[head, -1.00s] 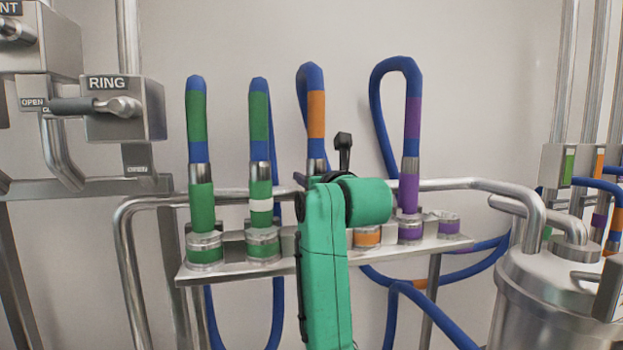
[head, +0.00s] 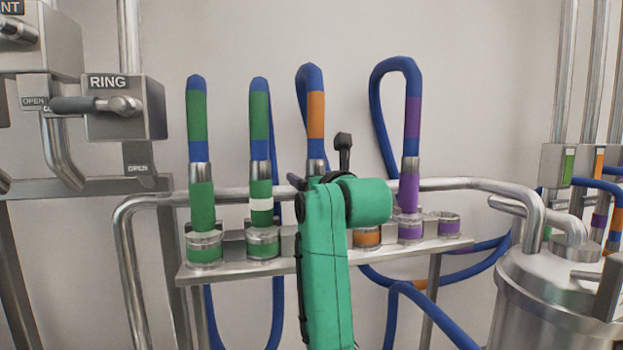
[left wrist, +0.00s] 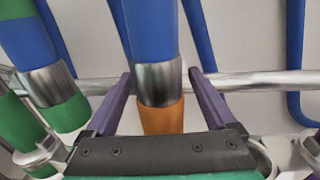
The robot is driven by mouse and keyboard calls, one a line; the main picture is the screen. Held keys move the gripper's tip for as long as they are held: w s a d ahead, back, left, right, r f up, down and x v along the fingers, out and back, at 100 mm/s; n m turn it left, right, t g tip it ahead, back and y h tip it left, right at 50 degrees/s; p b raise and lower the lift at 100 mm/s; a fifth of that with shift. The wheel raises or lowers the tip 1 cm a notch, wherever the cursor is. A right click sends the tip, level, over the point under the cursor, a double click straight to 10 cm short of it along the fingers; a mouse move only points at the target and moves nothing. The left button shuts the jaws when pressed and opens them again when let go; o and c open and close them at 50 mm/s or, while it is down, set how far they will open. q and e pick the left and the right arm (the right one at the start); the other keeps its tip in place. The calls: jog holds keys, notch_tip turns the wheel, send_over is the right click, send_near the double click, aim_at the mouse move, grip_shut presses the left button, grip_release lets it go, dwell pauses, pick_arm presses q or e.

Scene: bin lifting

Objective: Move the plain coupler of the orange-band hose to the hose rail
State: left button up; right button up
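My right gripper is not in view. I cannot tell for certain which part is the hose rail.
The steel shelf (head: 225,270) carries colour-ringed sockets. Two green hoses (head: 202,205) and a purple-band hose (head: 411,180) stand there. An orange-ringed socket (head: 367,238) beside my arm looks empty. A horizontal steel tube (head: 455,184) runs behind. A steel vessel (head: 540,275) stands right.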

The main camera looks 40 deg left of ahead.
pick_arm(q)
jog(key=shift+f, duration=0.1)
jog(key=shift+s+d+f+b, duration=0.1)
jog(key=shift+s+d+b, duration=0.1)
jog(key=shift+d+b, duration=0.2)
jog(key=b+v, duration=0.5)
jog(key=v, duration=0.8)
jog(key=shift+s+d+r, duration=0.2)
jog(key=shift+d, duration=0.05)
